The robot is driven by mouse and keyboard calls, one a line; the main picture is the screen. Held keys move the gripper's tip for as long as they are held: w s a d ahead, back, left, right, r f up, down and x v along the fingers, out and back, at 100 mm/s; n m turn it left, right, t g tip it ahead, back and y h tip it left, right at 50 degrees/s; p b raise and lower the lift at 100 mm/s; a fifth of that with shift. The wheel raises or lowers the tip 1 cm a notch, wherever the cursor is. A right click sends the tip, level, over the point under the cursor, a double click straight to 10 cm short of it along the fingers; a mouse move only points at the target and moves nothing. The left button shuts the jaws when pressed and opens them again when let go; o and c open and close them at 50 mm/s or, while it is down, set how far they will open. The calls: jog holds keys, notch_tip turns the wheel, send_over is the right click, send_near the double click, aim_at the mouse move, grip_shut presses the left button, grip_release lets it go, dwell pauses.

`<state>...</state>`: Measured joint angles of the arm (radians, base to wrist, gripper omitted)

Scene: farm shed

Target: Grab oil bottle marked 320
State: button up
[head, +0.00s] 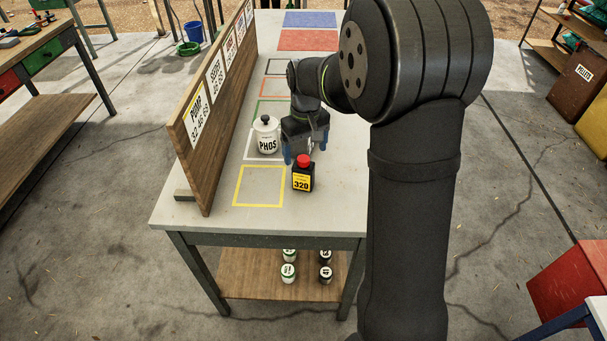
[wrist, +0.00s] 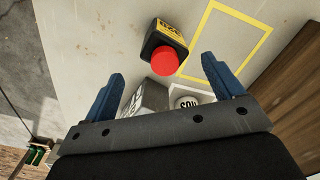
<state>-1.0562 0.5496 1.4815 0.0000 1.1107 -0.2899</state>
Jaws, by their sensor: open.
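The oil bottle marked 320 (head: 303,183) is small and black with a yellow label and a red cap. It stands upright on the pale table, just right of the yellow square outline. In the wrist view the bottle (wrist: 160,42) is ahead of the fingertips, its red cap towards the camera. My gripper (head: 306,146) has blue fingers and is just behind the bottle in the head view. In the wrist view my gripper (wrist: 168,72) is open, its fingers wide apart, with the bottle not between them.
A white PHOS jar (head: 267,142) stands close left of my gripper. A grey box (wrist: 150,97) and a white item with partly hidden letters (wrist: 188,97) show between the fingers. A wooden board with signs (head: 217,110) lines the table's left side. The yellow outline (head: 238,190) is empty.

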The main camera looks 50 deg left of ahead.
aim_at(303, 167)
jog(key=f, duration=0.6)
jog(key=shift+s+f, duration=0.25)
jog(key=shift+s, duration=0.05)
jog(key=c, duration=1.1)
